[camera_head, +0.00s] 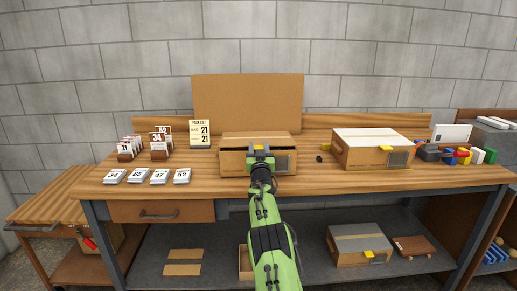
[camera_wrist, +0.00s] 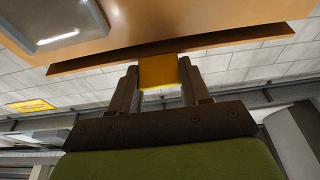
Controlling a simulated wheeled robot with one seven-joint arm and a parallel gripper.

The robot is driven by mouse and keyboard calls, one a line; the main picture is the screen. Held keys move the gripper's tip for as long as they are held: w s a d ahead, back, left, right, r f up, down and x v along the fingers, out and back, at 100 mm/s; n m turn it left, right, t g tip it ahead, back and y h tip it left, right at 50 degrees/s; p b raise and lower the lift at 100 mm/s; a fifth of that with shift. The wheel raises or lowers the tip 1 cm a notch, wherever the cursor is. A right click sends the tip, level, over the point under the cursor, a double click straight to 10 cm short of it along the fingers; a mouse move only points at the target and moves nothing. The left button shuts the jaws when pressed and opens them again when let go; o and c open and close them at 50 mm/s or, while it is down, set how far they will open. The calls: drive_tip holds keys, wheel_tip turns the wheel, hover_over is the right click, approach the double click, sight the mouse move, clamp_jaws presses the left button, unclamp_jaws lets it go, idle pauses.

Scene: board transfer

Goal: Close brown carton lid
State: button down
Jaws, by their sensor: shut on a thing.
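The brown carton (camera_head: 230,162) sits on the workbench near its middle. Its brown lid (camera_head: 240,139) lies low over the box, with a dark band along the front between lid and front wall. I cannot tell how wide any gap is. In the wrist view a yellow tab (camera_wrist: 159,71) on the lid's edge strip (camera_wrist: 235,42) is between the two fingers. My gripper (camera_head: 260,150) is at the carton's front and hides part of it. It also shows in the wrist view (camera_wrist: 159,85), shut on the yellow tab. The carton's front wall (camera_wrist: 150,18) fills the top there.
A white-topped carton (camera_head: 370,137) stands to the right, with a small dark object (camera_head: 319,159) between. Number cards (camera_head: 158,146) and a pick list (camera_head: 200,133) are left. A brown panel (camera_head: 247,100) stands behind. Colored blocks (camera_head: 462,156) are far right. The bench's front left is partly clear.

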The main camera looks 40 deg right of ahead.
drive_tip(key=shift+f, duration=0.25)
drive_tip(key=c, duration=0.5)
unclamp_jaws()
drive_tip(key=shift+w+d, duration=0.1)
drive_tip(key=shift+w, duration=0.05)
drive_tip(key=shift+r, duration=0.1)
drive_tip(key=b+v, duration=0.1)
drive_tip(key=v, duration=1.5)
drive_tip(key=shift+r, duration=0.1)
